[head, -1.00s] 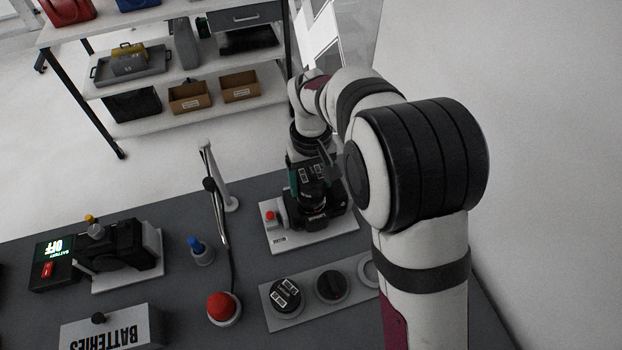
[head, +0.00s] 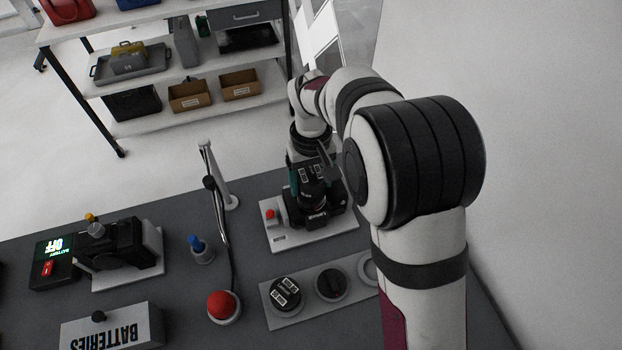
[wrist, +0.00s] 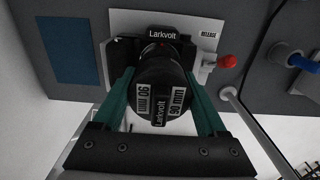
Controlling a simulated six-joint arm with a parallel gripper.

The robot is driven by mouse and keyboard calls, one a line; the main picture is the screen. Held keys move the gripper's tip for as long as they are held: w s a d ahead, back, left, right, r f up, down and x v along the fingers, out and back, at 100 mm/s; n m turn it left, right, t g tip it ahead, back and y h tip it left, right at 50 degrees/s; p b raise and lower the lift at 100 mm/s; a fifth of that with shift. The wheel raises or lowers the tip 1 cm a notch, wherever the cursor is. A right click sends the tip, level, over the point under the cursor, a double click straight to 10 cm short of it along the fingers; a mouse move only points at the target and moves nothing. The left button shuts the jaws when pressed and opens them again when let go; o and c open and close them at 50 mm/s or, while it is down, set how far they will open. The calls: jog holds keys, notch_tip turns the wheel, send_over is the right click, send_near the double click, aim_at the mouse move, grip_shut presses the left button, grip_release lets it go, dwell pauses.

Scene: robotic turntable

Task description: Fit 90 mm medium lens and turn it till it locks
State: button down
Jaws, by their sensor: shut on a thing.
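The 90 mm lens (wrist: 160,92) is a black cylinder with white "90 mm" labels, and it sits between the two green fingers of my gripper (wrist: 163,95) in the wrist view. My gripper is shut on it. The lens is up against the front of the black Larkvolt camera body (wrist: 122,50), in line with it; whether it is seated or locked cannot be told. In the head view the camera body (head: 325,216) stands on a white base plate (head: 290,240), with my gripper (head: 308,180) over it and partly hiding the lens.
A red release button (head: 270,215) is on the plate's left. In front, a grey holder (head: 309,305) carries two black lenses or caps and an empty ring at right. A red dome button (head: 222,306), a thin post (head: 221,180) and a blue-topped piece (head: 197,246) stand left.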

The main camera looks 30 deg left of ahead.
jog(key=shift+f, duration=0.1)
jog(key=m, duration=0.3)
dwell(0.3)
jog(key=m, duration=0.3)
dwell(0.4)
jog(key=shift+m, duration=1.1)
grip_release()
